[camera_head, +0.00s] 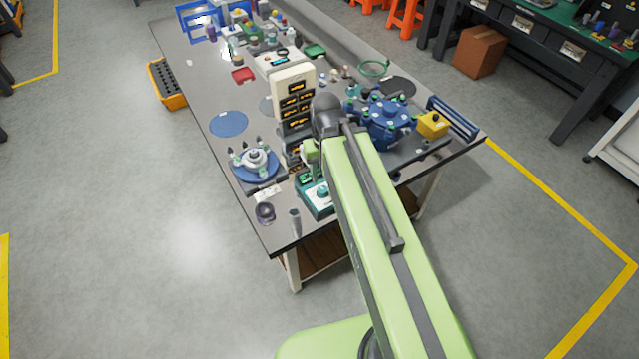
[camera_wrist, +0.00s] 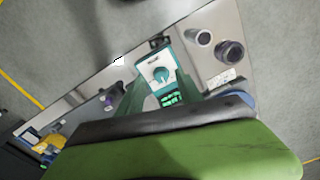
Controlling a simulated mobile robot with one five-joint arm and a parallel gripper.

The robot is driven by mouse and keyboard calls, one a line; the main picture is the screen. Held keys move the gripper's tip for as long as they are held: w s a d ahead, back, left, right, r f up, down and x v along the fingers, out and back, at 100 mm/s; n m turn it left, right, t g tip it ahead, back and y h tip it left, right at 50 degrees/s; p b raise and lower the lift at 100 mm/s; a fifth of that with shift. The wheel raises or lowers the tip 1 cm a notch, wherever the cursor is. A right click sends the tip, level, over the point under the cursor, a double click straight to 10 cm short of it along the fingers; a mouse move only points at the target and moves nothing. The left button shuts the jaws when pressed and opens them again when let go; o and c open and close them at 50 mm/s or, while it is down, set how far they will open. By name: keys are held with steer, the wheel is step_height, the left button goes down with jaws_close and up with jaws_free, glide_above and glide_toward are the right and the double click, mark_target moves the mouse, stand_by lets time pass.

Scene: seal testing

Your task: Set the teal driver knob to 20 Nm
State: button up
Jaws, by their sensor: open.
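The teal driver (camera_head: 313,207) is a small boxy unit with a pale top plate near the front edge of the table. Its round teal knob (camera_head: 322,191) is partly beside my arm. In the wrist view the driver (camera_wrist: 152,63) lies ahead of my gripper, with the knob (camera_wrist: 160,74) on its white face and a lit green display (camera_wrist: 170,99) below. The scale and the knob's setting are too small to read. My gripper (camera_wrist: 160,88) is open and empty, its green fingers showing on either side of the driver. I cannot tell the exact gap to the knob.
A dark round cup (camera_head: 265,212) and a grey cylinder (camera_head: 295,222) stand near the driver. A cream tower with lit displays (camera_head: 294,92) stands behind it. A blue flanged housing (camera_head: 387,120) is to the right, and a silver part on a blue disc (camera_head: 255,160) to the left.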

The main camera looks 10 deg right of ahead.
mark_target(322, 189)
steer(key=shift+o, duration=0.8)
steer(key=w+d+r+n+p, duration=0.1)
steer(key=w+r+n+p, duration=0.3)
steer(key=n, duration=0.4)
steer(key=shift+w+r, duration=0.15)
steer(key=shift+w, duration=0.35)
steer(key=f+n+b, duration=0.1)
steer(key=f+b, duration=0.7)
steer(key=f+n+b, duration=0.1)
steer(key=f+b, duration=0.8)
steer(key=shift+s+a+f, duration=0.1)
steer(key=shift+a+f, duration=0.1)
steer(key=shift+f, duration=0.05)
steer(key=shift+r, duration=0.1)
jaws_close()
